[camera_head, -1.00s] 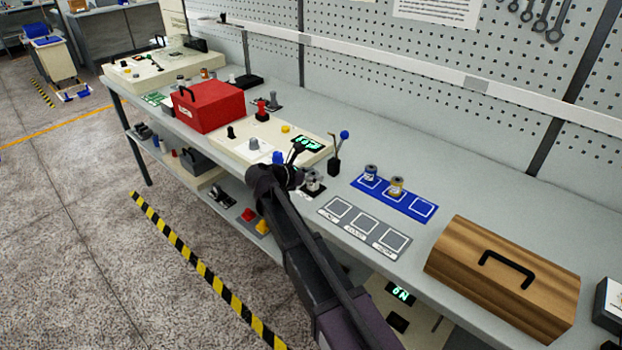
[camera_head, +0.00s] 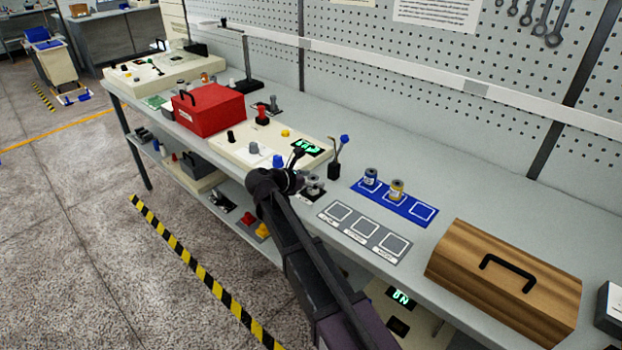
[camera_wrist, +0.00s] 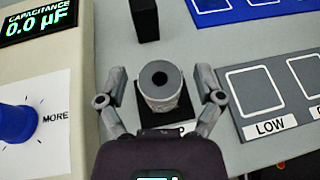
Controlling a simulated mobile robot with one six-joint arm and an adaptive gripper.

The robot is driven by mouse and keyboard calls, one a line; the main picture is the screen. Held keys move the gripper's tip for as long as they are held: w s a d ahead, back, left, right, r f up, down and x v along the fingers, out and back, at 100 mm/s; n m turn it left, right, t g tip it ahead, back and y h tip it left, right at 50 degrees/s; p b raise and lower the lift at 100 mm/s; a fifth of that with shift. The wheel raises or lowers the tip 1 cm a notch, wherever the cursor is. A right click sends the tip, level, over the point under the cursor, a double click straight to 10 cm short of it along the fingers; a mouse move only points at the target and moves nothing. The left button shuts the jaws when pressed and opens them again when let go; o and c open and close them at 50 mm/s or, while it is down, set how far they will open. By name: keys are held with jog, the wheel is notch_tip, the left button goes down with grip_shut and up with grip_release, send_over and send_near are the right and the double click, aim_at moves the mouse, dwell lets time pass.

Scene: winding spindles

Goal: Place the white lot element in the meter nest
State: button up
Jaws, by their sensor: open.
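A pale cylindrical element (camera_wrist: 161,85) with a grey top and dark centre hole stands upright on a black square base (camera_wrist: 150,121) in the wrist view. It also shows in the head view (camera_head: 315,182), beside the cream meter box. A label beneath the base is mostly hidden. My gripper (camera_wrist: 160,98) is open, with one finger on each side of the element and visible gaps. In the head view my gripper (camera_head: 297,184) is at the base, partly covering it. The meter display (camera_wrist: 38,22) reads capacitance 0.0 µF.
A blue mat (camera_head: 423,211) holds two elements, one with a blue band (camera_head: 370,177) and one yellow (camera_head: 396,190); its right square is empty. A black post (camera_wrist: 145,20) stands behind the base. A wooden box (camera_head: 505,280) stands right.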

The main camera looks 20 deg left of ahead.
jog(key=shift+r, duration=0.15)
jog(key=shift+s+a+r+p, duration=0.25)
jog(key=shift+s+r+p, duration=0.05)
jog(key=shift+s+p, duration=0.15)
jog(key=p+v, duration=0.4)
jog(key=v, duration=0.7)
jog(key=shift+f, duration=0.1)
